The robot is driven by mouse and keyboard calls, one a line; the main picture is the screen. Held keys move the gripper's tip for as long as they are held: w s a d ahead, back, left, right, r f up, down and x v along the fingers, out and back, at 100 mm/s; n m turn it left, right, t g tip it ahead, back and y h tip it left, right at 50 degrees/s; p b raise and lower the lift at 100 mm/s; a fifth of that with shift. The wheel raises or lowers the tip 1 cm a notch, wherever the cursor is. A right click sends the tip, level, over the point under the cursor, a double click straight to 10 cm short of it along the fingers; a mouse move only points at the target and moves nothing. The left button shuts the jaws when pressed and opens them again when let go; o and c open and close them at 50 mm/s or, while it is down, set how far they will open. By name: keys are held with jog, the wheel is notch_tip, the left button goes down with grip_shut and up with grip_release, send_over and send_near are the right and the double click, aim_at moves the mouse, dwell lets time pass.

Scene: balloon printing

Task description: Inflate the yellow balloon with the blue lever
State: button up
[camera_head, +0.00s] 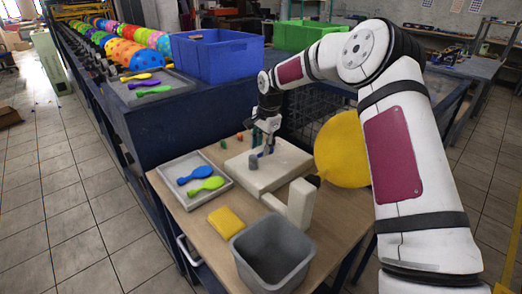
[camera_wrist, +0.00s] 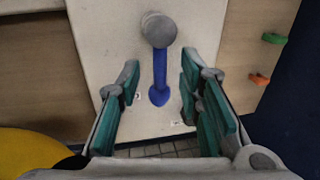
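The yellow balloon (camera_head: 341,150) is large and round in the head view, at the right side of the white machine (camera_head: 300,200), partly hidden behind my arm. It also shows at the lower left of the wrist view (camera_wrist: 30,155). The blue lever (camera_wrist: 160,72) lies over the machine's pale top, with a round grey knob (camera_wrist: 159,29) at its far end. In the head view the grey knob (camera_head: 253,163) stands just below my gripper (camera_head: 265,141). In the wrist view my gripper (camera_wrist: 160,88) is open, its green-padded fingers apart on either side of the lever with visible gaps.
A tray (camera_head: 223,196) left of the machine holds a blue and a green balloon. A yellow block (camera_head: 226,221) and a grey bin (camera_head: 272,252) stand at the table's front. Small green (camera_wrist: 274,38) and orange (camera_wrist: 259,79) knobs sit beside the machine. A blue crate (camera_head: 217,56) stands behind.

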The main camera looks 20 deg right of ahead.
jog(key=shift+w+a+f, duration=0.1)
jog(key=shift+f, duration=0.55)
jog(key=shift+w+a+f, duration=0.1)
jog(key=shift+f, duration=0.5)
jog(key=shift+c, duration=0.6)
grip_shut()
jog(key=shift+d, duration=0.1)
jog(key=shift+s+f+m, duration=0.15)
jog(key=shift+s+m, duration=0.1)
jog(key=shift+m, duration=0.05)
